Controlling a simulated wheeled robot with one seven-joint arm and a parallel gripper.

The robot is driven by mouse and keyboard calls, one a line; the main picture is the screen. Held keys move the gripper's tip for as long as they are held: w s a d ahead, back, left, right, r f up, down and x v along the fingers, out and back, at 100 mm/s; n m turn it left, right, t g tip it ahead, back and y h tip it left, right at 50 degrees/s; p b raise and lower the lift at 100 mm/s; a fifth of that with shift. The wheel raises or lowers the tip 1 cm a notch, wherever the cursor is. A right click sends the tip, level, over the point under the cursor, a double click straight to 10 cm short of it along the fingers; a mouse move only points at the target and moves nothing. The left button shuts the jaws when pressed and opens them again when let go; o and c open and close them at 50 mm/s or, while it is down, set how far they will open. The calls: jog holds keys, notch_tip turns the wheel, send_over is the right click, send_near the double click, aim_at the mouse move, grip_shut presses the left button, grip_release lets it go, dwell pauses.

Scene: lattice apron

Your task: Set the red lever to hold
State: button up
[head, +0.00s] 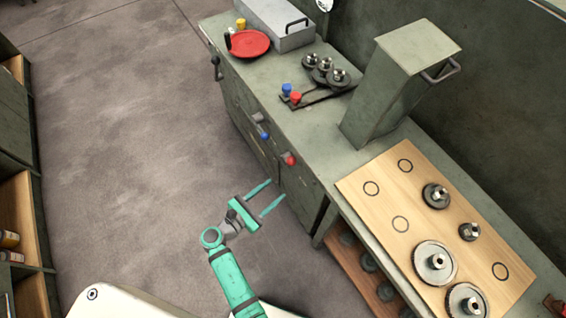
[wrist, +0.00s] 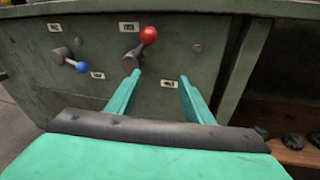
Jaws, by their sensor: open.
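The red lever (head: 289,159) is on the front face of the green-grey bench. In the wrist view its red knob (wrist: 148,35) points up and to the right from a dark pivot, with small label plates above left and below right; their text is too small to read. A blue lever (head: 263,134) sits left of it, its knob (wrist: 82,67) pointing down and right in the wrist view. My gripper (head: 270,196) is open and empty in front of the bench. In the wrist view its fingertips (wrist: 159,78) are just below the red knob, apparently not touching it.
The bench top holds a red plate (head: 248,43), a grey box (head: 276,22), a tall grey-green housing (head: 400,85) and a wooden board (head: 374,210) with gears. A small fixture with a blue and a red knob (head: 296,97) stands there too. The floor (head: 120,120) at left is clear.

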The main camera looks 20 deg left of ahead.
notch_tip(320, 180, up, 4)
jog(key=w+a+t+h, duration=0.1)
jog(key=a, duration=0.1)
send_over(286, 164)
jog(key=s+d, duration=0.1)
jog(key=s, duration=0.2)
jog(key=shift+d+r+n, duration=0.1)
jog(key=shift+d+n, duration=0.1)
jog(key=shift+n, duration=0.2)
grip_shut()
jog(key=shift+a, duration=0.25)
